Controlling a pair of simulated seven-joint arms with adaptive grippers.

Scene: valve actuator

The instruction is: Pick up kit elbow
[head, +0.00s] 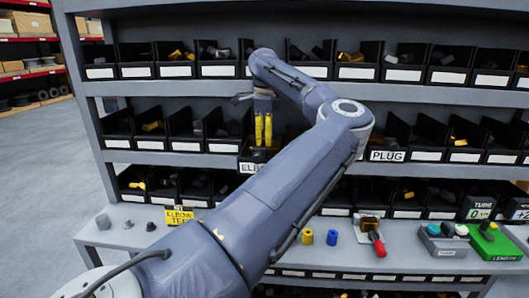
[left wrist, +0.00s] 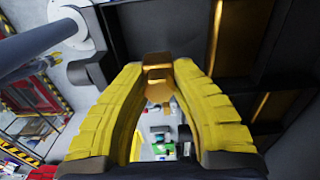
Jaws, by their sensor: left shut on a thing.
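My left gripper (head: 263,143) points down with its yellow fingers at the bin labelled "ELB…" (head: 249,168) on the middle shelf; my arm covers the rest of the label. In the left wrist view the yellow fingers (left wrist: 158,72) close around a brass-coloured piece (left wrist: 157,88), which looks like the elbow. The piece sits between the fingertips. In the head view the piece cannot be told apart from the dark bin. My right gripper is out of view.
Dark bins of fittings fill the shelves on both sides, including a "PLUG" bin (head: 387,156). The bench front is partly clear.

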